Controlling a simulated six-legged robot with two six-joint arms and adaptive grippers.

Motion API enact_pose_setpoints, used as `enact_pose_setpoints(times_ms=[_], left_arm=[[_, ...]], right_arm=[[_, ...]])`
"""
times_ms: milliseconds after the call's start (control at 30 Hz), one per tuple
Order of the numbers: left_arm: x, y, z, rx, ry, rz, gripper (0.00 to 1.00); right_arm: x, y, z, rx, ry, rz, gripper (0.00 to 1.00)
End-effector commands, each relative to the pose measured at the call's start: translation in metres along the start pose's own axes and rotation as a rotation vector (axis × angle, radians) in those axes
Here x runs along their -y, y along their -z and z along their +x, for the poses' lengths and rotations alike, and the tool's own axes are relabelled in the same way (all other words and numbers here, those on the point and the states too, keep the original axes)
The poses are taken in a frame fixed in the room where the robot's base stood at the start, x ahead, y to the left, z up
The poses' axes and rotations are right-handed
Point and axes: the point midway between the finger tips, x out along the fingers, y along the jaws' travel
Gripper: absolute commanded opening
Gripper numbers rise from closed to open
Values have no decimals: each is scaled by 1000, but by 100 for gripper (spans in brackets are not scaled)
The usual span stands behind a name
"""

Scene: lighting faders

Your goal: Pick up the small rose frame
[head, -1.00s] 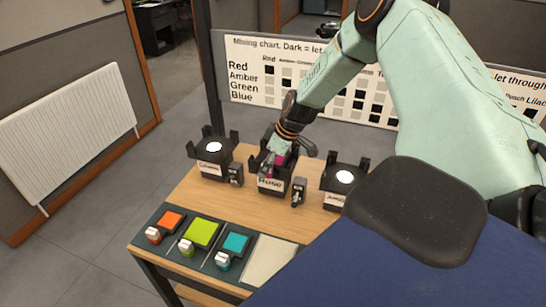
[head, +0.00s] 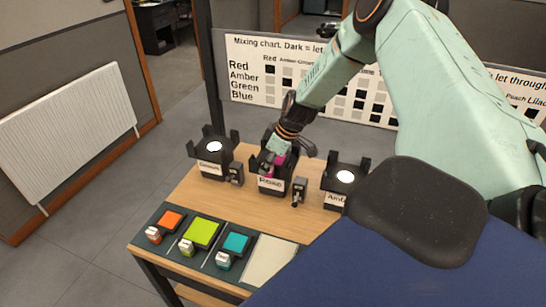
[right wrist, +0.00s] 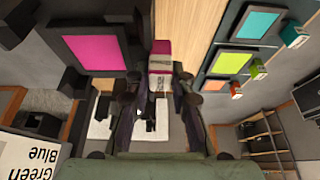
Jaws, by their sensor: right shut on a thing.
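The small rose frame shows in the right wrist view as a bright pink sheet (right wrist: 92,45) with a dark border, lying in a black holder. A pink and white tab (right wrist: 160,60) sticks out from its edge. My right gripper (right wrist: 159,80) is shut on this tab. In the head view, my right gripper (head: 268,168) reaches down over the black holder labelled Rose (head: 272,186). Only bits of pink (head: 279,159) show there, as the gripper hides most of the frame. My left gripper is not in view.
Black holders with white discs stand left (head: 212,160) and right (head: 343,187) of the Rose one. Orange (head: 170,220), lime (head: 202,232) and teal (head: 237,243) frames lie on a dark mat at the wooden table's front. A mixing chart (head: 250,80) stands behind.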

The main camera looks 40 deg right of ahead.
Motion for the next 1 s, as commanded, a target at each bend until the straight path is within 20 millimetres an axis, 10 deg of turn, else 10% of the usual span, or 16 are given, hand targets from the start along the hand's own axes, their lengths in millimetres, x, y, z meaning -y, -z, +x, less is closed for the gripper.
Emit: enact_pose_setpoints(times_ms=[333, 1000], left_arm=[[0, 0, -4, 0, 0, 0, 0], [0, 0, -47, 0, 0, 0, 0]], right_arm=[[0, 3, -7, -1, 1, 0, 0], [0, 38, -93, 0, 1, 0, 0]])
